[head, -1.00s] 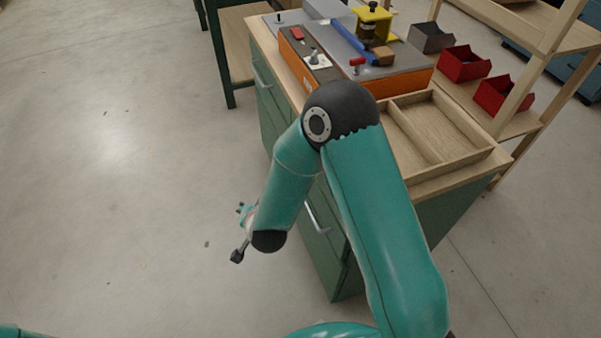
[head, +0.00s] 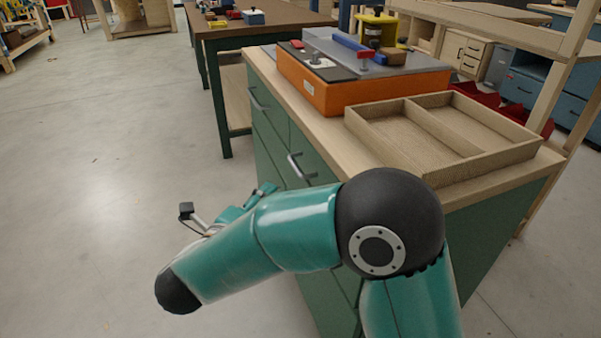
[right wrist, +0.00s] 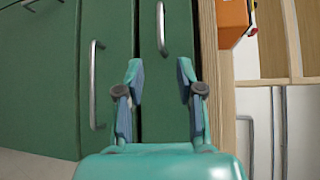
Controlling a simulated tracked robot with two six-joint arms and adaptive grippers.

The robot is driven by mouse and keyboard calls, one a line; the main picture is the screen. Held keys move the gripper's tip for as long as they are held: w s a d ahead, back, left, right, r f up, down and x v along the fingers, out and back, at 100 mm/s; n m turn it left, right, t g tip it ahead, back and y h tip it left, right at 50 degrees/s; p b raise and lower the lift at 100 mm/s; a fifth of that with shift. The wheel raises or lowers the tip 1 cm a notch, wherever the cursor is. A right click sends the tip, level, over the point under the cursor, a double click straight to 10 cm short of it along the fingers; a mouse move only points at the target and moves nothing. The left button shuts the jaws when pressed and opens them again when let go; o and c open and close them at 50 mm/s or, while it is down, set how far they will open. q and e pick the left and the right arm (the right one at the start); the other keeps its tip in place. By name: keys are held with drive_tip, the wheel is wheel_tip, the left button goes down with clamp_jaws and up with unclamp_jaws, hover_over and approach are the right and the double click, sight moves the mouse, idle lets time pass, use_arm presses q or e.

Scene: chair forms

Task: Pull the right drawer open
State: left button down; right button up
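The right drawer is a green front under the wooden top of the cabinet, with a grey bar handle (head: 300,168) in the head view. Much of its front is hidden behind my right arm. The right wrist view shows a drawer front (right wrist: 167,105) with its handle (right wrist: 161,28) at the upper edge. My right gripper (right wrist: 160,78) is open and empty, its fingers apart on either side of the handle's line. The handle appears beyond the fingertips, and no contact shows. In the head view the gripper is mostly hidden behind the arm. My left gripper is not in view.
A second handle (right wrist: 95,85) is on the lower front. The left drawer handle (head: 257,98) shows farther back. A wooden tray (head: 515,150) and an orange box (head: 350,97) stand on top. A dark-topped table (head: 222,95) is behind. The floor at left is clear.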

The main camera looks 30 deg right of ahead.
sight(296, 166)
drive_tip(key=b+x, duration=0.2)
drive_tip(key=x, duration=1.3)
drive_tip(key=shift+w+d+b, duration=0.1)
drive_tip(key=shift+w+b, duration=0.05)
drive_tip(key=shift+b, duration=0.25)
clamp_jaws()
